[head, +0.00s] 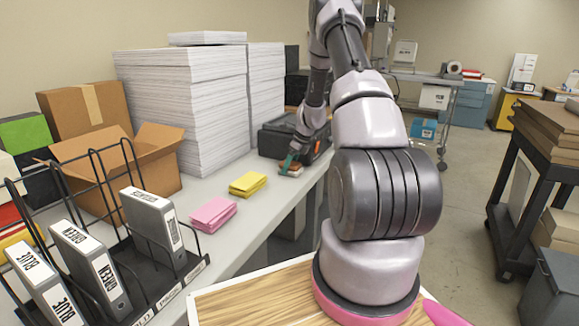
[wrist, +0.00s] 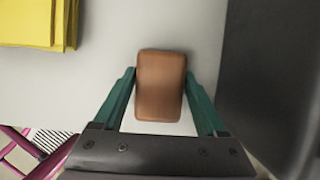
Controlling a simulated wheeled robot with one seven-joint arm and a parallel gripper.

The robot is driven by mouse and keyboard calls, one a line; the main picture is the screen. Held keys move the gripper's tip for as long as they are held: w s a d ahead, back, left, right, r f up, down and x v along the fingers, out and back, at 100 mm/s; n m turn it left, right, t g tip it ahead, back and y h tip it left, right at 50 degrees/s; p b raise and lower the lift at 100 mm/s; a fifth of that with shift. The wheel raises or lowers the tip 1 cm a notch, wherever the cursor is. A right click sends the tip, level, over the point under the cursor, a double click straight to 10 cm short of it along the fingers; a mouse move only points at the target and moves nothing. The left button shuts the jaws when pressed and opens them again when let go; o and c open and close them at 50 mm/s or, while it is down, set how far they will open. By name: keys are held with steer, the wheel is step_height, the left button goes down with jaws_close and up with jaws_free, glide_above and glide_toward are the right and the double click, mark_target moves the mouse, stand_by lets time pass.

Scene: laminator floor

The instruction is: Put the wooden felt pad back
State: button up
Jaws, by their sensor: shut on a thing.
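The wooden felt pad (wrist: 160,92) is a brown block with rounded corners, between the green fingers in the wrist view. My gripper (wrist: 160,75) is shut on it, one finger along each long side. In the head view the pad (head: 293,171) is small, at the far part of the grey table, with my gripper (head: 288,163) over it. I cannot tell whether it touches the table or is just above it. Its underside is hidden.
A yellow cloth stack (head: 249,184) and a pink one (head: 214,213) lie nearer on the table (head: 190,185). A black case (head: 275,140) stands close behind the pad. Tall paper stacks (head: 180,100) and a binder rack (head: 203,264) stand at left.

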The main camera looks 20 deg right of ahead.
steer(key=shift+f, duration=0.1)
steer(key=o, duration=1.4)
steer(key=v, duration=1.2)
steer(key=s+a+r+n, duration=0.2)
steer(key=a+r+n, duration=0.15)
steer(key=r, duration=0.35)
steer(key=s+a+r+n, duration=0.2)
steer(key=s+a+r, duration=0.15)
steer(key=r, duration=0.25)
steer(key=s+a+r+n+t, duration=0.2)
steer(key=s+a+r+n, duration=0.55)
steer(key=r, duration=0.25)
steer(key=s+a+r+n, duration=0.2)
steer(key=s+n, duration=0.3)
steer(key=s, duration=0.5)
steer(key=s+a+r+n+t, duration=0.1)
steer(key=s+a+r+n, duration=0.2)
steer(key=s+n, duration=0.3)
steer(key=s+a, duration=0.1)
steer(key=s, duration=0.3)
steer(key=shift+s+a+t+h, duration=0.2)
steer(key=shift+a+t+h, duration=0.1)
steer(key=shift+h, duration=0.1)
